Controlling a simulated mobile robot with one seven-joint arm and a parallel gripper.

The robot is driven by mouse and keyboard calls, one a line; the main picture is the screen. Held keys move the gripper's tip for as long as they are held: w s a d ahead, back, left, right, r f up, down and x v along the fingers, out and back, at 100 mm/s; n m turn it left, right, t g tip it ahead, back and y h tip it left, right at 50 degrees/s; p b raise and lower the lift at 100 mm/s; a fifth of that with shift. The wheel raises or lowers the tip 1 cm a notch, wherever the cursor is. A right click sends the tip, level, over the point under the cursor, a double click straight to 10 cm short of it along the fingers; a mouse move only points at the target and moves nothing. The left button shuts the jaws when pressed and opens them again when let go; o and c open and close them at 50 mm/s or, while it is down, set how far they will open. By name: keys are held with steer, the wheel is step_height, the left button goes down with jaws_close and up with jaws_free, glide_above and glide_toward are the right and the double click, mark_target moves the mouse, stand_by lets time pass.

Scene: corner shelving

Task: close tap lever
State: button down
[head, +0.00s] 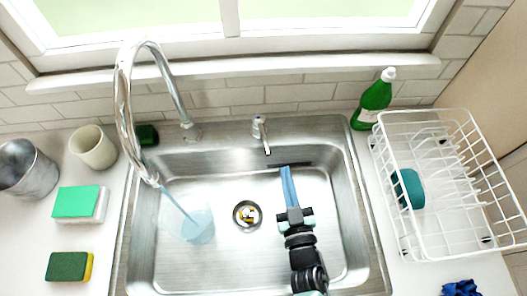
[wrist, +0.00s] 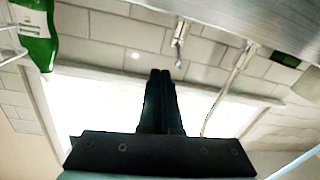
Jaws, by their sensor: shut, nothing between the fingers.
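The chrome tap lever (head: 261,133) stands on the sink's back ledge, its handle pointing toward the front of the basin. It also shows in the wrist view (wrist: 180,40), which is upside down. The tall curved chrome tap (head: 126,95) stands to its left, and a blue-tinted stream of water (head: 181,209) runs from its spout into the basin. The tap's pipe shows in the wrist view (wrist: 229,84). My gripper (head: 286,170) is over the basin, in front of the lever and slightly right of it, apart from it. Its dark fingers (wrist: 160,75) are together and empty.
The steel sink (head: 345,190) has a drain (head: 247,215) in its middle. A green bottle (head: 374,100) and a white dish rack (head: 430,245) stand at right. Cups and sponges (head: 68,266) are at left. A tiled wall and window lie behind.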

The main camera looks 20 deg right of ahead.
steer(key=d+f+m+g+h+b, duration=0.3)
steer(key=d+m+g+h+b, duration=0.25)
steer(key=d+m, duration=0.8)
steer(key=t+y+b, duration=0.4)
steer(key=t+y, duration=0.1)
steer(key=y, duration=0.6)
glide_toward(263, 136)
steer(key=w+d, duration=0.2)
steer(key=w, duration=0.2)
steer(key=shift+w+a+m, duration=0.15)
steer(key=shift+a+m, duration=0.1)
steer(key=shift+a, duration=0.35)
steer(key=shift+f, duration=0.1)
